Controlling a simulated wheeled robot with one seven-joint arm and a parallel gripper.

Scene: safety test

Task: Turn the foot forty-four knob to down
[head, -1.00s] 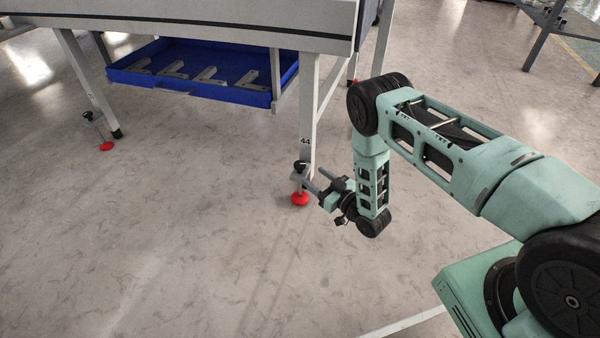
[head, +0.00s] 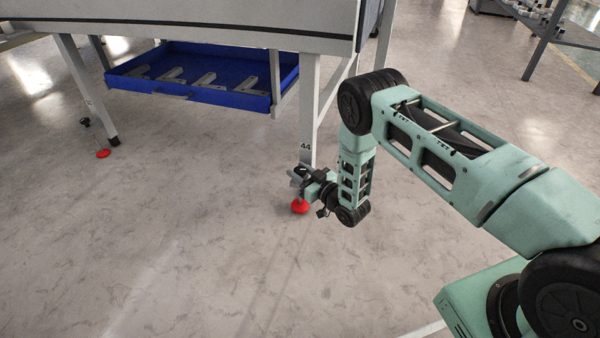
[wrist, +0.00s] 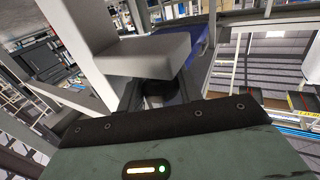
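The table leg marked 44 (head: 306,149) stands upright at the middle of the head view, with a red foot pad (head: 300,207) on the floor below it. My gripper (head: 298,175) is at the foot's bracket, just above the red pad, and mostly covers the knob in the head view. In the wrist view the black knob (wrist: 159,91) shows under the pale grey bracket (wrist: 150,55), between my dark fingers. The fingers look apart, one on each side of the knob. Whether they touch it is hard to tell. The knob's marking cannot be seen.
Another leg with a red foot (head: 102,153) and black knob (head: 84,122) stands at the left. A blue tray (head: 190,92) with several grey brackets hangs under the tabletop (head: 180,22). The floor (head: 180,240) in front is clear.

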